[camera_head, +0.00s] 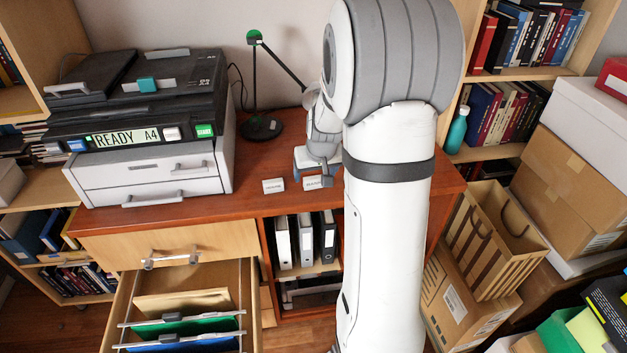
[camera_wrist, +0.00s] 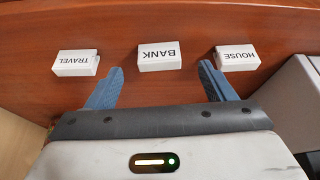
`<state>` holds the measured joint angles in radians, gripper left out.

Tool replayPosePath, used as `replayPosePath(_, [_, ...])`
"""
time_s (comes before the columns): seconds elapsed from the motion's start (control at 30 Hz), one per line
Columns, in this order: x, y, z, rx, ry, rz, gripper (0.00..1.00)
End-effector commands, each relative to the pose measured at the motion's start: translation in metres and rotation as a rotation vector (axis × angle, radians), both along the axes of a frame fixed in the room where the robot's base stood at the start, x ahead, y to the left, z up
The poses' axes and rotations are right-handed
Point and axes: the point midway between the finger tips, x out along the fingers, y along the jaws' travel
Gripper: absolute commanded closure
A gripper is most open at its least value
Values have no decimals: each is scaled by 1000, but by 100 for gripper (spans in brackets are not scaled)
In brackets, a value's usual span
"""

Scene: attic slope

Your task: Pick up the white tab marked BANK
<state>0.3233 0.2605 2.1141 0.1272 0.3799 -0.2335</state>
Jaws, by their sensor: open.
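The white tab marked BANK (camera_wrist: 160,57) lies on the reddish-brown desktop, in the middle of a row of similar tabs, its lettering upside down in the wrist view. My gripper (camera_wrist: 161,68) is open, with one blue finger to each side of the BANK tab's near edge and nothing held. The tab marked TRAVEL (camera_wrist: 76,63) is on the left, beyond the left finger.
A printer (camera_head: 150,100) on a white drawer unit (camera_head: 150,175) stands left of the tabs. A green-headed lamp (camera_head: 262,128) stands behind. Below, a drawer with folders (camera_head: 185,325) is pulled open. Boxes (camera_head: 570,190) and a striped bag (camera_head: 490,245) crowd the right.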

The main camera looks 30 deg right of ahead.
Motion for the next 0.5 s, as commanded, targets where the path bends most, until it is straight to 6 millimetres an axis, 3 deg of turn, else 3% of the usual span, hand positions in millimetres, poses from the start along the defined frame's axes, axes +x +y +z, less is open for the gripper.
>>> replayPosePath(0.3, [15,-4,-39,1,3,0,24])
replayPosePath(0.5, [18,-5,-47,1,0,0,24])
